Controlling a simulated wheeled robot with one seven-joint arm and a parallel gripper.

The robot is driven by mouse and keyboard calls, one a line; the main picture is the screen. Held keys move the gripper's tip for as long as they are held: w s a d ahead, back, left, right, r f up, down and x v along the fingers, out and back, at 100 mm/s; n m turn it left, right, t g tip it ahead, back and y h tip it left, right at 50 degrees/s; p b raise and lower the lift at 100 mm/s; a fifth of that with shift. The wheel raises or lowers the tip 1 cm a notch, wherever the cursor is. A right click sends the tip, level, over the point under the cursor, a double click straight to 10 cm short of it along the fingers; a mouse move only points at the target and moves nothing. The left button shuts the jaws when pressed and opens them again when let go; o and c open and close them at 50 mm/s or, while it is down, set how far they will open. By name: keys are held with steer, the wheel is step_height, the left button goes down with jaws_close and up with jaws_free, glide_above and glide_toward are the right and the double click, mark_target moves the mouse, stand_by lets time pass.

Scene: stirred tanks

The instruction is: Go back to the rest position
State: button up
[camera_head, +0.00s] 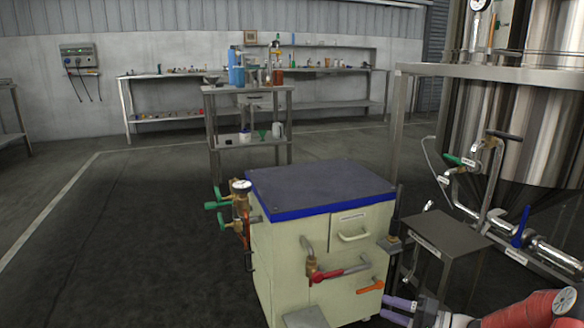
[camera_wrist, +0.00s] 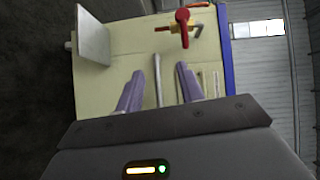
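My gripper (camera_head: 384,307) is low at the right front of the cream cabinet in the head view, its purple fingers pointing left toward the cabinet front. In the wrist view my gripper (camera_wrist: 160,69) has its two fingers spread apart, so it is open. Nothing is clamped between them. A thin bar on the cabinet shows in the gap, and I cannot tell how far beyond the fingertips it is. The cream cabinet (camera_head: 290,255) has a dark top with a blue edge; its front (camera_wrist: 115,80) fills much of the wrist view.
A red-handled valve (camera_head: 340,272) and an orange handle (camera_head: 370,287) stick out from the cabinet front. A small metal table (camera_head: 440,234) and a large steel tank (camera_head: 520,130) stand at right. Green-handled valves (camera_head: 217,205) jut out at the cabinet's left. Floor at left is clear.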

steer(key=s+a+r+n+g+h+p, duration=0.5)
steer(key=s+a+r+g+h, duration=0.25)
steer(key=s+a+r, duration=0.5)
steer(key=s+d+r+t+h+p, duration=0.2)
steer(key=s+r+t+h+p, duration=0.2)
steer(key=s+r, duration=0.9)
steer(key=s+h, duration=0.3)
steer(key=shift+d+r, duration=0.2)
steer(key=shift+r, duration=0.1)
steer(key=shift+f, duration=0.1)
